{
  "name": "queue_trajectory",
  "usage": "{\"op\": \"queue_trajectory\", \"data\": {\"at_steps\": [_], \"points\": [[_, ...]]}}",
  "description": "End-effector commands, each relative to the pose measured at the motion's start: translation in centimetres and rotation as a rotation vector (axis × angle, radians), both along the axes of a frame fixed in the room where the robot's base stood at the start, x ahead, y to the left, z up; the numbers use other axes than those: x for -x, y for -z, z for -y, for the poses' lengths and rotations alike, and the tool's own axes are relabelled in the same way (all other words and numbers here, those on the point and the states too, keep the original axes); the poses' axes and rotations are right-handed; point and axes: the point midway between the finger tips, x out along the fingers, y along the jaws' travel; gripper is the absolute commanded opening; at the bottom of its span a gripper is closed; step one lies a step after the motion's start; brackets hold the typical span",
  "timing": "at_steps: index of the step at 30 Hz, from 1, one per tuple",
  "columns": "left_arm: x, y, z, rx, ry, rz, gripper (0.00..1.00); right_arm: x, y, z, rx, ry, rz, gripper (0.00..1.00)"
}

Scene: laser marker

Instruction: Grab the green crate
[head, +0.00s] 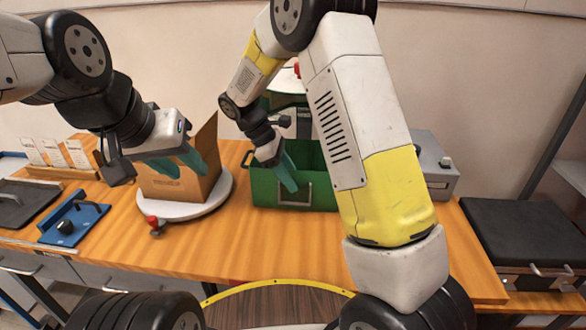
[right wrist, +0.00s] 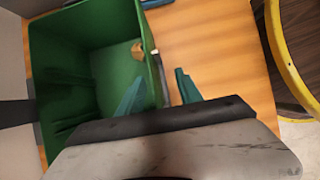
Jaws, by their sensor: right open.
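The green crate (head: 325,197) stands open-topped on the wooden table, with a light metal handle on its front. It fills the upper left of the right wrist view (right wrist: 45,75). My right gripper (head: 287,174) is at the crate's front left part. In the right wrist view its teal fingers (right wrist: 155,90) are apart, one over the crate's inside and one outside the wall, with the rim between them. I cannot tell whether they touch it. My left gripper (head: 190,170) looks open and empty, in front of a cardboard box; contact is unclear.
The cardboard box (head: 172,190) sits on a white round turntable (head: 215,192) left of the crate. A blue device (head: 75,222) is further left. A grey machine (head: 432,165) stands right. The table front (head: 260,240) is clear. A small tan item (right wrist: 137,50) shows inside the crate.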

Motion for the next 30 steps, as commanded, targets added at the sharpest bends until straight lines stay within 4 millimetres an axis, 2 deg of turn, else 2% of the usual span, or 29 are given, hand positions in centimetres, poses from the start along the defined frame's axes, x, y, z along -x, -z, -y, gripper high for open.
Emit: {"op": "queue_trajectory", "data": {"at_steps": [5,12,13,19,30], "points": [[0.0,0.0,0.0,0.000,0.000,0.000,0.36,0.2,1.8,1.0,0.000,0.000,-0.001,0.42],[0.0,0.0,0.0,0.000,0.000,0.000,0.36,0.2,1.9,1.1,-0.001,0.000,0.000,0.42],[0.0,0.0,0.0,0.000,0.000,0.000,0.36,0.2,1.9,1.1,-0.001,0.000,0.000,0.40],[0.0,0.0,0.0,0.000,0.000,0.000,0.36,0.2,1.9,1.1,-0.001,0.000,0.000,0.01],[0.0,0.0,0.0,0.000,0.000,0.000,0.36,0.2,1.9,1.0,-0.001,0.000,0.002,0.00]]}}
